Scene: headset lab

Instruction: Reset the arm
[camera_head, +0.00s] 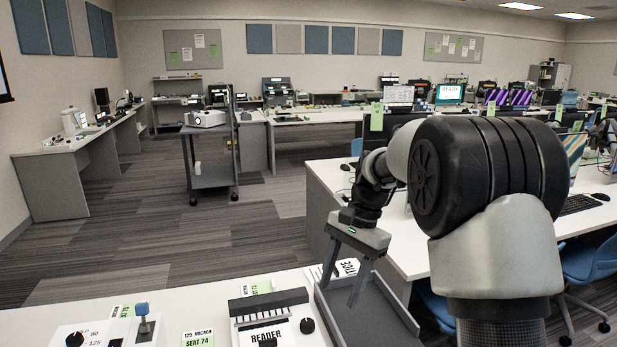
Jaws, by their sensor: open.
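My arm rises at the right of the head view and bends down to the left. My gripper (343,274) points downward with its two fingers apart, open and with nothing between them. It is over a dark grey open tray (395,318) on the near white table. The fingertips overlap the tray's left part in the picture; I cannot tell whether they touch it.
A reader device (272,318) with a black slotted top and knobs stands left of the tray. A white box with a blue-topped lever (143,318) stands farther left. A long desk with monitors runs behind my arm. A cart (212,180) stands on open carpet.

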